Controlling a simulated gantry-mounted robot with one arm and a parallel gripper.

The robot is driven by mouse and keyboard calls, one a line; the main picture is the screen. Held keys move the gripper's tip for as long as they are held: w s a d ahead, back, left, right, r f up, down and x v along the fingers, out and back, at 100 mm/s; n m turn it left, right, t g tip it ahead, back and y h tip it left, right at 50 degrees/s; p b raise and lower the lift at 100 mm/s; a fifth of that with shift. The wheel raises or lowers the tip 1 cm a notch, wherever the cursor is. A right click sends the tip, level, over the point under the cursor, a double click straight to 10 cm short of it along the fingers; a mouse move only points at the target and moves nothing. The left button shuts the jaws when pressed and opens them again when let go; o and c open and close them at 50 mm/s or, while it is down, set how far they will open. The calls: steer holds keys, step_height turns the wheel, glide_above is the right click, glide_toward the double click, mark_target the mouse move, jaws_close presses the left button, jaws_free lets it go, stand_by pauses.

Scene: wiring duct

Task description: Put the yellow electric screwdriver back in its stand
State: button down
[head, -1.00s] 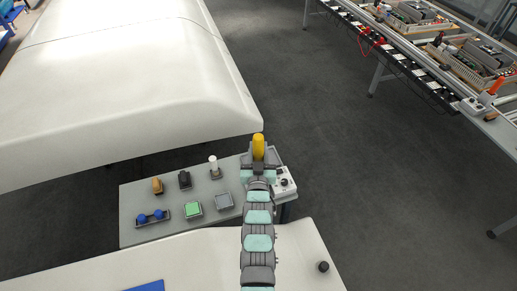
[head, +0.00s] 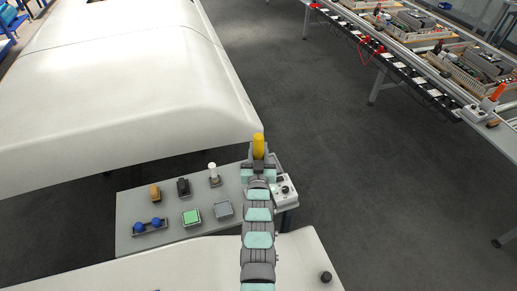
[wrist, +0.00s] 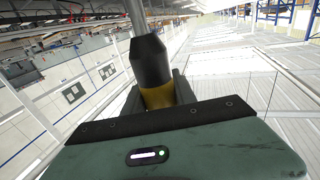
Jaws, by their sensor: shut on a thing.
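The yellow electric screwdriver (head: 258,144) is in my gripper (head: 258,158), held upright at the far end of my arm in the head view. In the wrist view its black nose (wrist: 149,58) and part of its yellow body (wrist: 158,97) stand between the fingers of my gripper (wrist: 160,92), which are shut on it. The screwdriver is above open floor, just beyond the grey side table. A white-and-grey box with a dark knob (head: 285,190) sits at that table's right end, partly behind my arm. I cannot tell which thing is the screwdriver's stand.
The grey side table (head: 135,210) carries an orange item (head: 155,192), a black item (head: 183,187), a white-topped item (head: 213,172), green and grey blocks and blue knobs. A large white cover lies left. A long workbench at right holds boards and an orange tool (head: 497,92). Dark floor between is clear.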

steer(key=shift+f+b, duration=0.85)
steer(key=shift+f, duration=0.8)
steer(key=shift+f+b, duration=0.15)
steer(key=shift+b, duration=0.25)
steer(key=shift+f+b, duration=3.35)
steer(key=shift+f, duration=2.35)
steer(key=c, duration=0.9)
jaws_free()
steer(key=s+p, duration=0.3)
steer(key=s, duration=0.7)
steer(key=shift+s+f+p, duration=0.15)
steer(key=shift+s+p, duration=0.15)
steer(key=shift+s, duration=0.1)
